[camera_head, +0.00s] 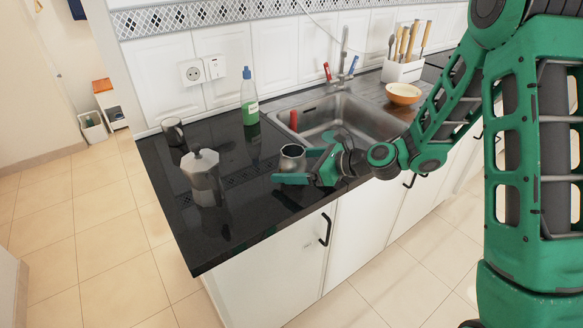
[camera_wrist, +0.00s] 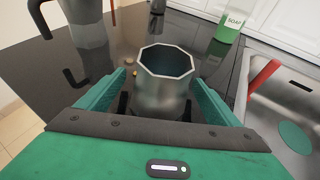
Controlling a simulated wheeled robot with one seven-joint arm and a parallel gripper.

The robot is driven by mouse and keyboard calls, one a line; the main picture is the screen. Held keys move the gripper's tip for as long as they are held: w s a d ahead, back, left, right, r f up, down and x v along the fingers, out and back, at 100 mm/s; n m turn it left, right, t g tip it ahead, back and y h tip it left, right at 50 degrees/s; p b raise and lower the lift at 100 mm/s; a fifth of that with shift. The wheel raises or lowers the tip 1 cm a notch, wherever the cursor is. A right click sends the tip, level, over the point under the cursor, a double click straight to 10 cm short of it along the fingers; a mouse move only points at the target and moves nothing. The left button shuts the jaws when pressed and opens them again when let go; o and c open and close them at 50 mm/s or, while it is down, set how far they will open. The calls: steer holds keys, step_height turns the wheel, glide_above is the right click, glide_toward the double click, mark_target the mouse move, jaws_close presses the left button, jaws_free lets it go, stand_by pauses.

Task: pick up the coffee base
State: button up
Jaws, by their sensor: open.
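The coffee base (camera_head: 292,158) is an open, octagonal grey metal pot standing upright on the black counter, left of the sink. In the wrist view the coffee base (camera_wrist: 165,88) sits between the two green fingers, its dark hollow facing up. My gripper (camera_head: 296,166) is open, with one finger on either side of the base. The wrist view shows my gripper (camera_wrist: 163,80) low over the counter; whether either finger touches the base I cannot tell. The lower part of the base is partly hidden by my gripper.
A metal coffee pot part with a spout (camera_head: 204,178) stands left on the black counter (camera_head: 255,218). A glass mug (camera_head: 173,131) and a soap bottle (camera_head: 249,98) stand behind. The sink (camera_head: 335,115) with a red-handled item, a bowl (camera_head: 403,93) and a utensil holder (camera_head: 404,68) are right.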

steer(key=c, duration=1.3)
steer(key=shift+r, duration=0.2)
